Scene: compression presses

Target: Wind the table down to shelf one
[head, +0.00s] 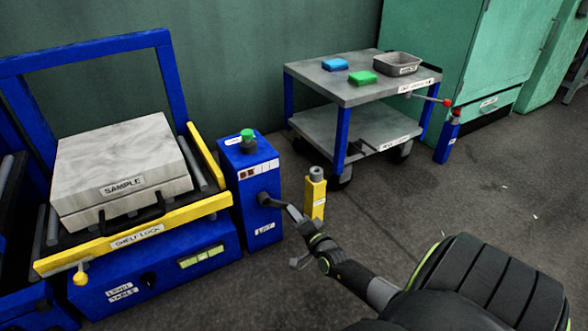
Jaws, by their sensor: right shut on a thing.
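The blue lift table (215,228) stands at the left, with rollers on top and a grey "SAMPLE" block (118,160) resting on it. A yellow bar labelled "SHELF LOCK" (135,236) runs along its front, with a yellow knob (80,278) at its left end. A blue post (250,170) labelled "LIFT" stands at its right, with a crank (270,201) on its side. My right gripper (306,226) is shut on the crank's outer end, which is partly hidden by the fingers. My left gripper is out of view.
A small yellow post (315,198) stands just behind my right gripper. A grey cart (345,92) with blue and green blocks and a metal tray stands at the back. Green cabinets (450,50) line the back right.

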